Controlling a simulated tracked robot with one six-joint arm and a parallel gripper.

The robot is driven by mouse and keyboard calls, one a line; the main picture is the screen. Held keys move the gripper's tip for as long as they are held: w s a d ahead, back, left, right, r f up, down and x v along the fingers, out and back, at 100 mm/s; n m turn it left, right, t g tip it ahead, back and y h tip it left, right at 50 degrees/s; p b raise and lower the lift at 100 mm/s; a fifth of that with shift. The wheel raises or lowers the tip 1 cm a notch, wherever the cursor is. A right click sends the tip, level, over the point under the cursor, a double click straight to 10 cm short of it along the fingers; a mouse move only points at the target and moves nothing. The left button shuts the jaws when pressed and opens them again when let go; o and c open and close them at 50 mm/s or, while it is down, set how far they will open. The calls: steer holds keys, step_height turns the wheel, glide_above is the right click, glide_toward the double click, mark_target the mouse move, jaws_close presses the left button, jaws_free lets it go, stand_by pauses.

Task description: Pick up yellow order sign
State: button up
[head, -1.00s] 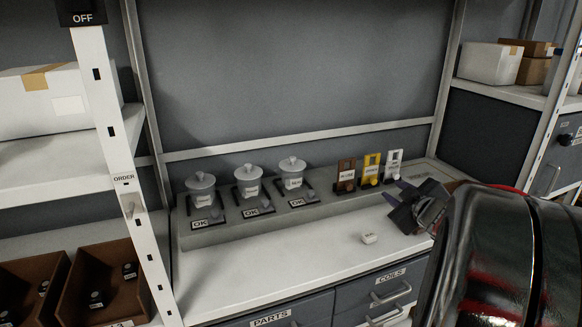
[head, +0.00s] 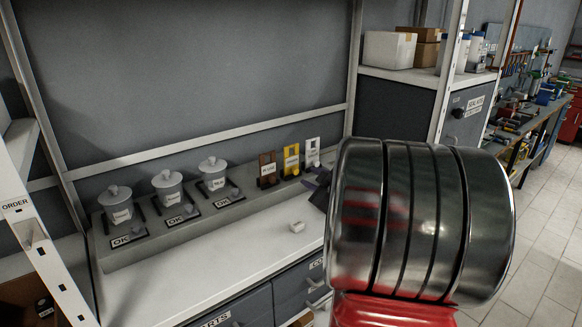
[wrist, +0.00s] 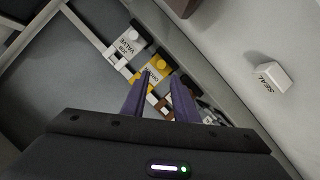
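The yellow order sign (head: 291,160) stands upright on the raised grey ledge at the back of the bench, between a brown sign (head: 267,170) and a white sign (head: 312,154). In the wrist view the yellow sign (wrist: 152,71) shows just beyond my fingertips, with the white valve sign (wrist: 130,42) beside it. My gripper (wrist: 160,82) is open, its two dark purple fingers apart and nothing clearly held. In the head view my gripper (head: 317,188) is just right of the signs, mostly hidden by my arm.
Several lidded grey pots (head: 168,186) with OK plates stand on the ledge to the left. A shelf with boxes (head: 390,48) is at the right.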

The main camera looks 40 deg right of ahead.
mark_target(297, 173)
steer(key=shift+x, duration=1.95)
steer(key=shift+x, duration=2.65)
steer(key=shift+s+f, duration=0.1)
steer(key=shift+f, duration=0.1)
steer(key=shift+a, duration=0.1)
steer(key=shift+c, duration=0.6)
jaws_close()
